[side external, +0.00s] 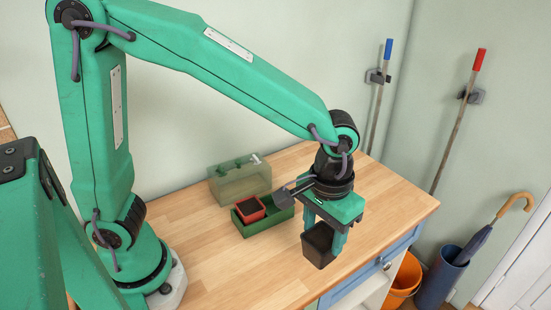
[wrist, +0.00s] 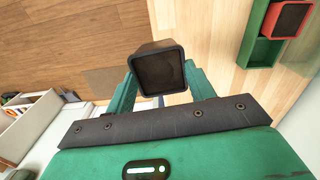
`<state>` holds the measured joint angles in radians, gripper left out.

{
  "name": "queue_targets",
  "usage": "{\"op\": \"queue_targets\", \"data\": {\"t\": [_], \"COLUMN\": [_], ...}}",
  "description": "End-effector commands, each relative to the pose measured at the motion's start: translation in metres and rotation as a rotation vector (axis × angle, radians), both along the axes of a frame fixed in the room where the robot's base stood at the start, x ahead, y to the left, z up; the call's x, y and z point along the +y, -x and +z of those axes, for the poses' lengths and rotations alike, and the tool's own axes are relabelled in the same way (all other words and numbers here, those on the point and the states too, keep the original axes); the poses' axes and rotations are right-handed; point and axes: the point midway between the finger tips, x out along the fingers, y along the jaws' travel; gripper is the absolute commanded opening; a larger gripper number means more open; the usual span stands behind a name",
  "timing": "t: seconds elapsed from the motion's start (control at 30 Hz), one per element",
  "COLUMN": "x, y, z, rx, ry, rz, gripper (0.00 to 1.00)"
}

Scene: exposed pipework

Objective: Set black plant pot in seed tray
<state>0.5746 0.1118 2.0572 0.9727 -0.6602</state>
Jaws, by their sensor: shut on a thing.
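The black plant pot (side external: 318,246) is held in my gripper (side external: 322,234), above the front right part of the wooden table. In the wrist view the pot (wrist: 158,68) sits between the two green fingers, its dark square opening facing the camera. The green seed tray (side external: 270,224) is on the table to the left of my gripper and apart from it. A red pot (side external: 248,208) with dark filling stands in the tray's left part. The tray's right part is partly covered by my wrist. The tray (wrist: 262,54) also shows at the upper right of the wrist view.
A translucent green box (side external: 240,182) stands behind the tray, near the wall. The wooden tabletop (side external: 210,268) is clear in front of the tray. An orange bucket (side external: 405,280) and a blue umbrella stand (side external: 440,280) are on the floor at the right.

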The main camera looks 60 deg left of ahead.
Motion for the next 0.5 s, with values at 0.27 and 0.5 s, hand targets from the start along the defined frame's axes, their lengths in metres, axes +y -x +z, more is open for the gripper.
{"op": "queue_targets", "data": {"t": [0.27, 0.5], "x": [0.001, 0.018], "y": [-0.001, -0.004], "z": [0.0, 0.002], "rx": [0.0, -0.001], "ry": [0.0, 0.0], "rz": [-0.001, -0.014], "gripper": [0.28, 0.28]}}
